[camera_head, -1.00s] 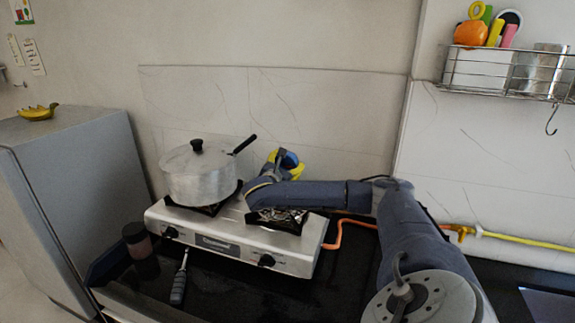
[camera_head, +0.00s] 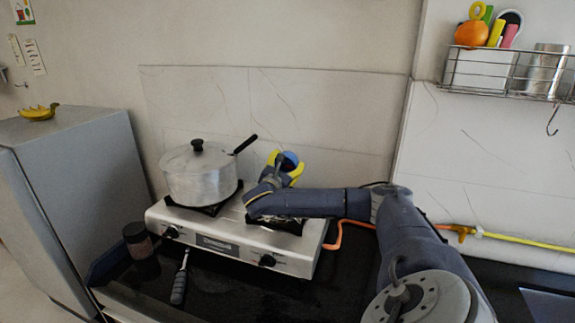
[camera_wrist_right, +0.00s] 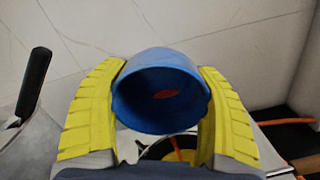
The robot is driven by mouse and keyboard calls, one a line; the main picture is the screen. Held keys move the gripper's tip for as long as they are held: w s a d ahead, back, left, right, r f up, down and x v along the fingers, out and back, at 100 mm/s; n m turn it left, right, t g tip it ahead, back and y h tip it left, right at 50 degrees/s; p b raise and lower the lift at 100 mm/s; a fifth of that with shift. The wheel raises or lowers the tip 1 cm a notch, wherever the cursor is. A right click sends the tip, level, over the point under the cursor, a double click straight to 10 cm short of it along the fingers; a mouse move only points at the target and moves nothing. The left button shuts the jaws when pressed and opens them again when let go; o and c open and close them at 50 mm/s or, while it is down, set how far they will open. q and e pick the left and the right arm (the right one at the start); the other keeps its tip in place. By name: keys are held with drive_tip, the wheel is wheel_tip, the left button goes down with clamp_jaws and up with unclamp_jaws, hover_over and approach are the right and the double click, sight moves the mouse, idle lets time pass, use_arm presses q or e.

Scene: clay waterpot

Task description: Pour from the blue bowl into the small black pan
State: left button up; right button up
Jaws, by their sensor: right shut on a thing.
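The blue bowl (camera_wrist_right: 135,115) is between the yellow fingers of my right gripper (camera_wrist_right: 160,95) in the right wrist view. Its opening faces the camera, and a small orange-brown patch shows in its dark inside. In the head view, the bowl (camera_head: 289,160) shows as a small blue round at my right gripper (camera_head: 283,166), above the right side of the stove, tilted. My right gripper is shut on the bowl. I cannot make out a small black pan; my arm covers much of the right burner, and only unclear dark shapes show below the bowl. My left gripper is not in view.
A lidded silver pot (camera_head: 199,180) with a black handle stands on the left burner of the silver stove (camera_head: 225,243). A dark jar (camera_head: 137,240) and a grey-handled tool (camera_head: 179,284) are in front. An orange hose (camera_head: 340,232) runs right. The tiled wall stands close behind.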

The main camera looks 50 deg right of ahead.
sight(288, 152)
idle(0.7)
drive_tip(key=shift+s+a+r+h, duration=0.1)
drive_tip(key=shift+a+r+h, duration=0.1)
drive_tip(key=shift+h, duration=0.4)
drive_tip(key=shift+s+a+r+t+h, duration=0.2)
drive_tip(key=shift+a+t+h, duration=0.25)
drive_tip(key=shift+h, duration=0.55)
idle(0.6)
drive_tip(key=shift+r, duration=0.1)
drive_tip(key=shift+w+d+r+y, duration=0.15)
drive_tip(key=shift+r+y, duration=0.2)
drive_tip(key=shift+r, duration=0.2)
drive_tip(key=shift+d+r+y, duration=0.15)
drive_tip(key=shift+r+y, duration=0.2)
drive_tip(key=shift+r, duration=0.15)
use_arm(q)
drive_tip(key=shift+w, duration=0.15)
use_arm(e)
drive_tip(key=shift+w+f, duration=0.1)
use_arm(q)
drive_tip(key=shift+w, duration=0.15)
use_arm(e)
drive_tip(key=shift+f, duration=0.1)
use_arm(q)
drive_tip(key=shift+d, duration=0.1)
use_arm(e)
drive_tip(key=shift+d, duration=0.1)
